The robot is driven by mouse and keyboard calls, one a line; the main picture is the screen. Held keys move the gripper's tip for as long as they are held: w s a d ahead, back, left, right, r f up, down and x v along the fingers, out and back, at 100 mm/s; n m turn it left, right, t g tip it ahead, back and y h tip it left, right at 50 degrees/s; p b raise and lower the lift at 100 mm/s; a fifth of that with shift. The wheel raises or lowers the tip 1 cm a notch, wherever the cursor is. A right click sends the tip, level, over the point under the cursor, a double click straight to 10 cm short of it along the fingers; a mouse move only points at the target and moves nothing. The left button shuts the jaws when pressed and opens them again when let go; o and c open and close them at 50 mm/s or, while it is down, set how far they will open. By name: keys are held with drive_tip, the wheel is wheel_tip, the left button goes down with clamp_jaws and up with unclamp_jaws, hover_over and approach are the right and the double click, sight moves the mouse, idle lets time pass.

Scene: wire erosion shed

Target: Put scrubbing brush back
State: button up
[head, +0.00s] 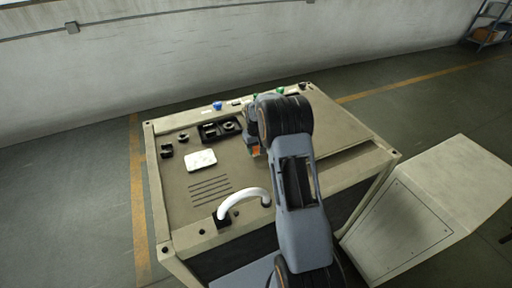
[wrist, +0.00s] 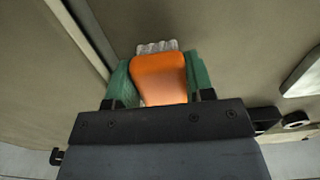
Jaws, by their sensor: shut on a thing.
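The scrubbing brush (wrist: 160,78) has an orange body, with pale grey bristles showing at its far end in the wrist view. My gripper (wrist: 159,85) is shut on it, with a green finger on each side. In the head view a small orange part of the brush (head: 256,150) shows beside my arm, over the top of the beige machine table (head: 222,201). My arm hides most of the gripper there. I cannot tell whether the brush touches the surface.
On the table top are a white plate (head: 201,161), a black tray with fittings (head: 220,130), black knobs (head: 167,151), a blue button (head: 217,105) and a white curved handle (head: 243,201) at the front. A beige cabinet (head: 430,205) stands to the right. A blue shelf (head: 487,25) is far right.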

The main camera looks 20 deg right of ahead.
drive_tip(key=shift+f, duration=0.3)
drive_tip(key=o, duration=0.9)
wheel_tip(320, 180, up, 12)
drive_tip(key=b, duration=0.2)
drive_tip(key=s+a+r+t, duration=0.1)
drive_tip(key=s+a+r, duration=0.3)
drive_tip(key=s+r, duration=0.2)
drive_tip(key=s+a+t, duration=0.1)
drive_tip(key=s+a, duration=0.1)
drive_tip(key=s, duration=0.5)
drive_tip(key=s+a+t, duration=0.1)
drive_tip(key=s+a, duration=0.2)
drive_tip(key=s, duration=0.3)
drive_tip(key=s+a+t, duration=0.1)
drive_tip(key=s+a, duration=0.2)
drive_tip(key=s, duration=0.4)
drive_tip(key=shift+s+a+r, duration=0.15)
drive_tip(key=shift+s+r, duration=0.05)
drive_tip(key=shift+s, duration=0.15)
